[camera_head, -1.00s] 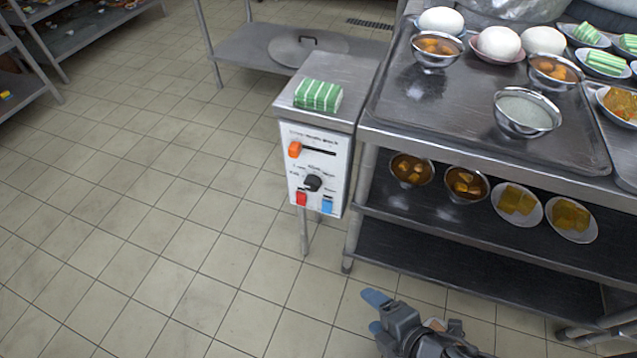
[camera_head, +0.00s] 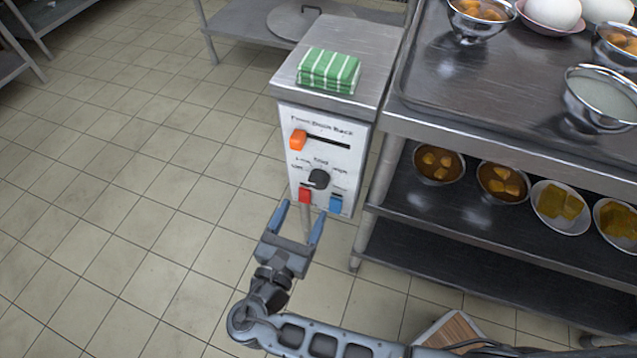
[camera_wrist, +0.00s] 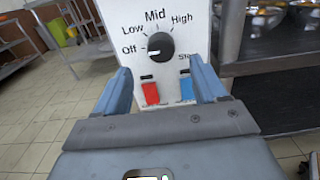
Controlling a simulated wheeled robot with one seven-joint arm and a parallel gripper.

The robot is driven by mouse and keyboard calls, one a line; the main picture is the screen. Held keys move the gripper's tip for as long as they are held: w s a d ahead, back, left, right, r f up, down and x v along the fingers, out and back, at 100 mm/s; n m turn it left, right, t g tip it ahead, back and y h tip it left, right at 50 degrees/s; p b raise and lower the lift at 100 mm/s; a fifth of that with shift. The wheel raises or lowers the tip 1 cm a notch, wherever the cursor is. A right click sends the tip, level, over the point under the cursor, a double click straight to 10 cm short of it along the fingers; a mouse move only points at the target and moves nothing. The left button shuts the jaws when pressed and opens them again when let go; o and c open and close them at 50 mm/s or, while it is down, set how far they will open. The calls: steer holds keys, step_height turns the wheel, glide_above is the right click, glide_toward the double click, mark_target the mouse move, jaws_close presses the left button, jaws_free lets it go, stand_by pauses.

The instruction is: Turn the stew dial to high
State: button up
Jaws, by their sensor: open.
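The black stew dial (camera_head: 319,179) is on the white front of a control box (camera_head: 326,155). In the wrist view the dial (camera_wrist: 160,46) has labels Off, Low, Mid and High around it, and its white mark points left toward Off. My gripper (camera_head: 301,218) is open and empty, just in front of and below the dial. In the wrist view its two blue fingers (camera_wrist: 164,88) stand apart, with the dial between and beyond them, not touching it.
An orange slider (camera_head: 298,140) sits above the dial. A red switch (camera_head: 305,195) and a blue switch (camera_head: 336,202) are below it. A folded green striped cloth (camera_head: 328,70) lies on top. A metal shelf (camera_head: 470,230) with bowls stands right. The floor to the left is clear.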

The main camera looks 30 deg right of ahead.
mark_target(317, 184)
steer(key=x, duration=0.7)
steer(key=shift+w+d+b, duration=0.15)
steer(key=shift+b, duration=0.25)
steer(key=shift+c, duration=0.3)
steer(key=c, duration=1)
steer(key=shift+o, duration=0.2)
